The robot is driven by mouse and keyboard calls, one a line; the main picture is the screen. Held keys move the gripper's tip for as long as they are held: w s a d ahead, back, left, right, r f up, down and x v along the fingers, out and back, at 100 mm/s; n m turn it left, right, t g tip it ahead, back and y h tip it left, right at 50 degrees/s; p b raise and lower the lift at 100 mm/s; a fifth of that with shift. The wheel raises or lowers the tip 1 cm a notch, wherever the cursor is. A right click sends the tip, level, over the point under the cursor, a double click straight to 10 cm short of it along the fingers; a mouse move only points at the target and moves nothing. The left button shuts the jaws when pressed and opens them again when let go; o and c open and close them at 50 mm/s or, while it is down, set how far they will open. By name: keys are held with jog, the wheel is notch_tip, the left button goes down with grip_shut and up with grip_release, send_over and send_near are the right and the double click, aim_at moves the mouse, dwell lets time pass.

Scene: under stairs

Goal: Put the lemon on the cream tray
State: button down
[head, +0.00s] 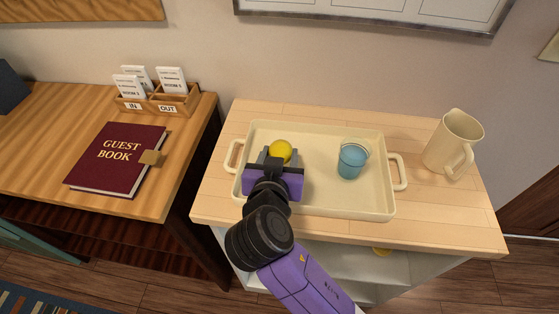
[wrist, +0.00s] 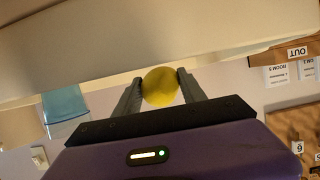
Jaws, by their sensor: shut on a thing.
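The yellow lemon (head: 280,151) is between the fingers of my gripper (head: 277,157), over the left part of the cream tray (head: 310,198). In the wrist view the lemon (wrist: 160,86) is held between both grey fingertips of my gripper (wrist: 160,90). I cannot tell whether the lemon touches the tray's floor. The tray lies on the light wooden top, with a handle at each end. My gripper and arm hide part of its left front.
A blue cup (head: 352,159) stands on the tray, right of my gripper. A cream pitcher (head: 454,144) stands right of the tray. A guest book (head: 117,158) and a card holder (head: 158,99) are on the desk at left. The wall is close behind.

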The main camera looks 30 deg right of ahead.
jog(key=shift+f, duration=1.1)
jog(key=shift+f, duration=0.2)
jog(key=c, duration=0.7)
grip_release()
jog(key=shift+o, duration=0.2)
jog(key=shift+r, duration=0.1)
jog(key=shift+r, duration=0.15)
jog(key=v, duration=1.2)
jog(key=shift+b, duration=0.4)
